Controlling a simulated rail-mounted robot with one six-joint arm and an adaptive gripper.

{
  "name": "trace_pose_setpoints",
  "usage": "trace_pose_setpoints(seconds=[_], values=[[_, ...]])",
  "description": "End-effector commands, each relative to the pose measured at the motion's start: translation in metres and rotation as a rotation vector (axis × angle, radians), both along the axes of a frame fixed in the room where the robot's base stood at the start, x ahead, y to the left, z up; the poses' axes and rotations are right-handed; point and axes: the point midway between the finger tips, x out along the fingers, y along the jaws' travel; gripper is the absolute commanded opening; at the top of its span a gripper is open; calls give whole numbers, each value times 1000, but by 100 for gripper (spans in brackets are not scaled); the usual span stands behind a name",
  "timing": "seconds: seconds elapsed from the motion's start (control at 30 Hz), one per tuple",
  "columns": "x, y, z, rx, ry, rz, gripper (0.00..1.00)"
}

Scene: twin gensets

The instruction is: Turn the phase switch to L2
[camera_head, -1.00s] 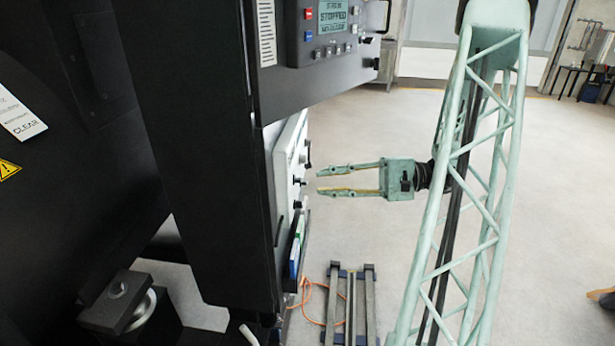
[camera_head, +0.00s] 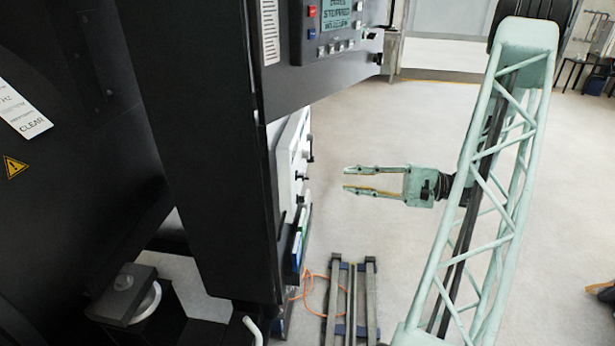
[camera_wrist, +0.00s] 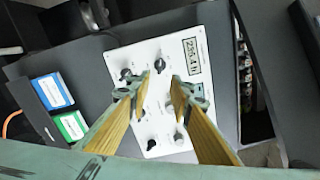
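A white panel (camera_wrist: 200,45) with several dark knobs and a small numeric display (camera_wrist: 192,57) fills the middle of the wrist view. One black knob (camera_wrist: 126,74) is at its upper left, another (camera_wrist: 151,145) is lower down. Which knob is the phase switch cannot be read. In the head view the panel (camera_head: 284,165) shows nearly edge-on, with knobs sticking out to the right. My gripper (camera_head: 345,179) is open and empty, pointing at the panel with a clear gap before it. Its fingers (camera_wrist: 161,82) cover part of the panel's middle in the wrist view.
A controller with a screen (camera_head: 337,14) sits above the panel and juts out. Blue (camera_wrist: 53,90) and green (camera_wrist: 70,125) booklets stand in a holder beside the panel. A metal frame (camera_head: 351,300) and orange cable lie on the floor below.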

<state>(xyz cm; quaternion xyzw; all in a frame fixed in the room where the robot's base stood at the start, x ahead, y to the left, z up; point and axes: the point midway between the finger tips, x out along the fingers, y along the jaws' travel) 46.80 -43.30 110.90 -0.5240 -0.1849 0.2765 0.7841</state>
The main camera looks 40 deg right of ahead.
Motion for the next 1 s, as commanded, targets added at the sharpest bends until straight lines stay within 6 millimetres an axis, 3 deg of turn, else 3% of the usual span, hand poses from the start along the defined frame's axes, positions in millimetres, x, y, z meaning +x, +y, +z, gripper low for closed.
trace_pose_setpoints(seconds=[0.37, 1.0], values=[[19, 15, 0, -1, 1, 3, 20], [72, 59, 0, 1, 1, 2, 20]])
